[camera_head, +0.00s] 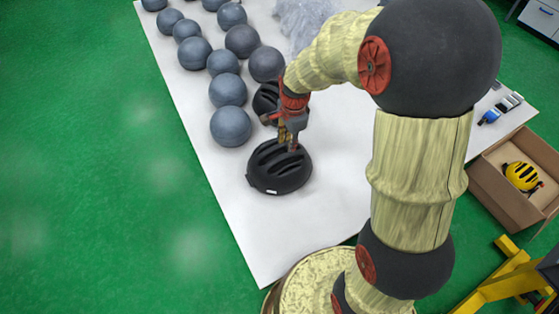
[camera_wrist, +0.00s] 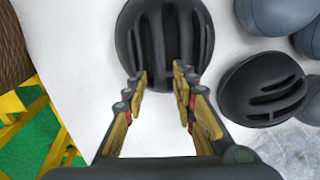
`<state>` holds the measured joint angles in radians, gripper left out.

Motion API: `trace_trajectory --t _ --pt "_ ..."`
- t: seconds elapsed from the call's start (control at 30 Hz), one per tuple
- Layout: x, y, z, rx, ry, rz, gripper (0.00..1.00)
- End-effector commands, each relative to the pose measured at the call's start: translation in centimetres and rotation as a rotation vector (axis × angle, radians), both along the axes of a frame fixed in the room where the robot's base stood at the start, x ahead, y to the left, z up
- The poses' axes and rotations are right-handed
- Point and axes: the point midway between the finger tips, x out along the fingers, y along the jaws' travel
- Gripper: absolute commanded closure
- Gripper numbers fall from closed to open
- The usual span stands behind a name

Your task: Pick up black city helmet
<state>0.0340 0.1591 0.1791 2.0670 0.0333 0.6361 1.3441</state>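Two black vented helmets lie on the white table, and I cannot tell which is the city helmet. The front black helmet (camera_head: 279,172) has a small white label on its lower edge. In the wrist view this helmet (camera_wrist: 165,32) is at the top centre, cut by the frame edge. The other black helmet (camera_head: 264,101) is behind it, partly hidden by my arm; it shows at the right of the wrist view (camera_wrist: 262,88). My gripper (camera_head: 289,143) is over the back edge of the front helmet. Its fingers (camera_wrist: 159,76) are apart, with nothing held between them.
Several grey balls (camera_head: 228,90) cover the table's left and back parts. Clear crumpled plastic (camera_head: 305,20) lies at the back. The white table (camera_head: 262,240) is bare in front.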

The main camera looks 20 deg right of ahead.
Motion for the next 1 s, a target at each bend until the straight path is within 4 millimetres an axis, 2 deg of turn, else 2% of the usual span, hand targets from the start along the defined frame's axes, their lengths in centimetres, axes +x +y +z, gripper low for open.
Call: trace_trajectory --t 0.2,0.37,0.67,0.93,1.0 --pt "0.1 0.1 -2.3 0.001 0.003 -0.006 0.73" --pt "0.3 0.1 -3.3 0.000 0.001 -0.005 0.73" --pt "0.7 0.2 -7.3 0.001 0.002 -0.004 0.73" --pt "0.8 0.2 -7.6 0.000 0.001 -0.004 0.73" --pt "0.8 0.2 -7.6 0.000 0.001 -0.004 0.77"
